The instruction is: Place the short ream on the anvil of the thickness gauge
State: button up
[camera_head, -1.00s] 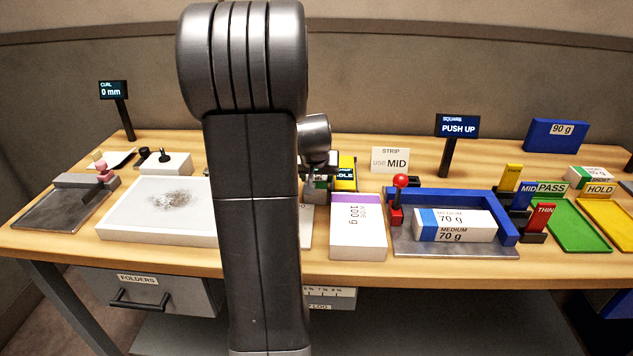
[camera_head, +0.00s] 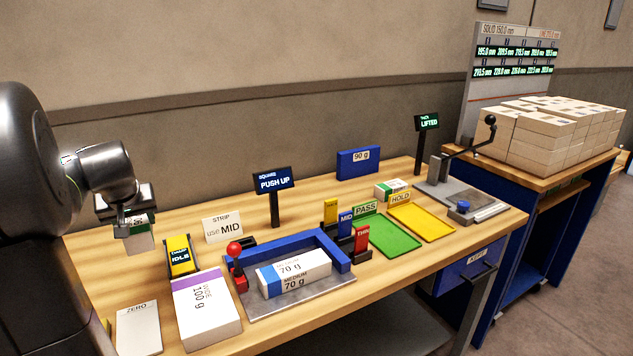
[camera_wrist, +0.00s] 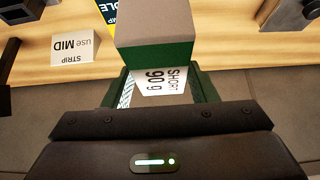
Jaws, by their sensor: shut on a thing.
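My gripper (camera_head: 126,214) is at the left of the head view, raised above the table's back left. It is shut on a short ream (camera_head: 139,240), white with a green band. The wrist view shows this ream (camera_wrist: 165,84) between the jaws, with its label reading SHORT 90 g. The thickness gauge (camera_head: 436,168) stands at the table's right end, with a grey base and a black-knobbed lever that is up. Its display (camera_head: 427,122) reads LIFTED. The anvil is hard to make out from the base at this size. The gripper is far from the gauge.
A green PASS tray (camera_head: 394,238), upright coloured blocks and a blue squaring frame (camera_head: 343,256) holding a 70 g ream (camera_head: 294,273) lie between gripper and gauge.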

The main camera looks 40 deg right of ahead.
aim_at(471, 199)
jog(key=k+l+z, duration=0.1)
jog(key=l, duration=0.35)
jog(key=k+l+z, duration=0.1)
jog(key=l, duration=0.4)
jog(key=k+l+z, duration=0.1)
jog(key=l, duration=0.35)
